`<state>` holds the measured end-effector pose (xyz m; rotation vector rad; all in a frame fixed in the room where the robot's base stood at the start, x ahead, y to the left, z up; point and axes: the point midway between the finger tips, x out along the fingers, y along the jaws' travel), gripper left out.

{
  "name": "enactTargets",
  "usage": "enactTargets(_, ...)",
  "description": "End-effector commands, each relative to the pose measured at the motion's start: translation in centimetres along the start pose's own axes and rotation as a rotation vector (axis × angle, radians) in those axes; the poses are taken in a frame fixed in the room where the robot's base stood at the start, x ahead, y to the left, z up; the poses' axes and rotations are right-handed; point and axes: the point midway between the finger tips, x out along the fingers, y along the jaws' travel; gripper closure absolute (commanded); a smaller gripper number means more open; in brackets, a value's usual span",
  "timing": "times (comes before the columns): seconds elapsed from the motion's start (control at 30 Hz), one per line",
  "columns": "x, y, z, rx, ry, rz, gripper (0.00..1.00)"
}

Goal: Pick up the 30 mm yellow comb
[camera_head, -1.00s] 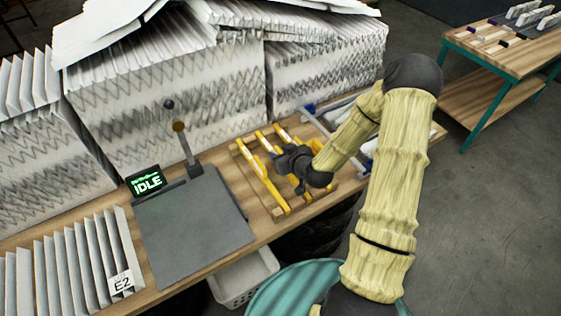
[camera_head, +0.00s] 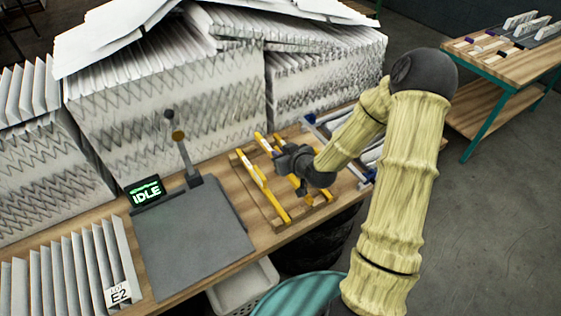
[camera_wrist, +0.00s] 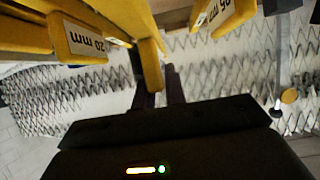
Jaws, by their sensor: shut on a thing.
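A yellow comb (camera_wrist: 148,45) runs between the two dark fingers of my gripper (camera_wrist: 155,78) in the wrist view, and the fingers are shut on it. No label is readable on this comb. Another yellow comb (camera_wrist: 70,38) beside it carries a label that appears to read 20 mm. A third yellow piece (camera_wrist: 232,12) at the upper right has a partly cut-off mm label. In the head view my gripper (camera_head: 302,180) is over the right part of the wooden rack, hiding most of the held comb. Two yellow combs (camera_head: 258,178) (camera_head: 263,143) show left of it.
The wooden rack (camera_head: 238,165) stands on the bench, right of a grey plate (camera_head: 195,235) with an IDLE display (camera_head: 146,191). Tall white pleated filters (camera_head: 165,100) stand close behind. Blue-ended pieces (camera_head: 313,123) lie just right of the rack.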

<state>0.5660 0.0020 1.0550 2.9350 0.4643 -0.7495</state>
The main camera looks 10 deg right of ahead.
Motion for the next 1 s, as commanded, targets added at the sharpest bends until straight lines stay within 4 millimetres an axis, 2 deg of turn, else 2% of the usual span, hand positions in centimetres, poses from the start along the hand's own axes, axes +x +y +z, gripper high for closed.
enactTargets(0.2,-1.7,0.0,-3.1,-0.005,0.003,0.002,1.0)
enactTargets(0.4,-2.6,0.0,-4.8,-0.001,0.002,0.001,1.0)
enactTargets(1.0,-2.8,0.0,-5.1,-0.001,0.001,0.0,1.0)
